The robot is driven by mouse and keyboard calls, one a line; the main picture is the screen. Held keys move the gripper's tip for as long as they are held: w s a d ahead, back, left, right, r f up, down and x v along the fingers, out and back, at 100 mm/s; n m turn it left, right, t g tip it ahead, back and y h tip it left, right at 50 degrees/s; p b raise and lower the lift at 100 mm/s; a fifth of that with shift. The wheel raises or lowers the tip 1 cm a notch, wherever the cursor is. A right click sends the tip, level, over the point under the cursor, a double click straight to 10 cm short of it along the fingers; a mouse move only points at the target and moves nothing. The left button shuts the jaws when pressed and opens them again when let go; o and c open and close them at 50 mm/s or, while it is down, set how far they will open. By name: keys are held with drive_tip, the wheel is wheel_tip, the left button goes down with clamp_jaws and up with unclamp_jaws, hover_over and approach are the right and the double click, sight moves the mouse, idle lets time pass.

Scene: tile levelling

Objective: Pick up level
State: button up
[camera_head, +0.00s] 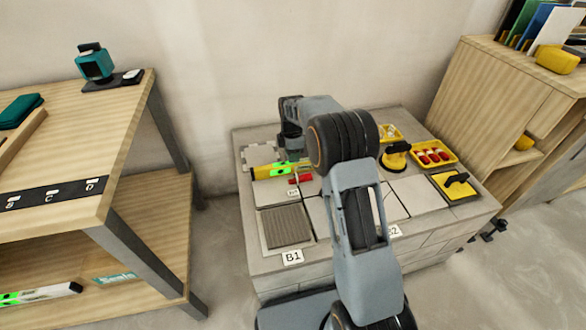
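A yellow level with bright green vial areas (264,173) lies across the back left of the grey tiled block. Its right part lies close to my arm, and a small red item is just in front of it. My gripper (290,152) points down just behind and above the level's middle. The fingertips are small and dark against the arm, so I cannot tell whether they are open or touching the level. A second level-like bar (42,294), white with green and a dark end, lies on the lower shelf at the left.
The tiled block (420,245) holds a ribbed grey tile (285,227) by label B1, a yellow tray of red pieces (434,153), a yellow suction-type tool (396,156) and a yellow pad (456,185). Wooden benches (75,110) stand left and right. My arm hides the block's middle.

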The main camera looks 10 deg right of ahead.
sight(293, 167)
wheel_tip(293, 167, down, 5)
drive_tip(key=b, duration=0.2)
drive_tip(key=shift+d+b, duration=0.1)
drive_tip(key=shift+b, duration=0.2)
drive_tip(key=shift+r, duration=0.1)
clamp_jaws()
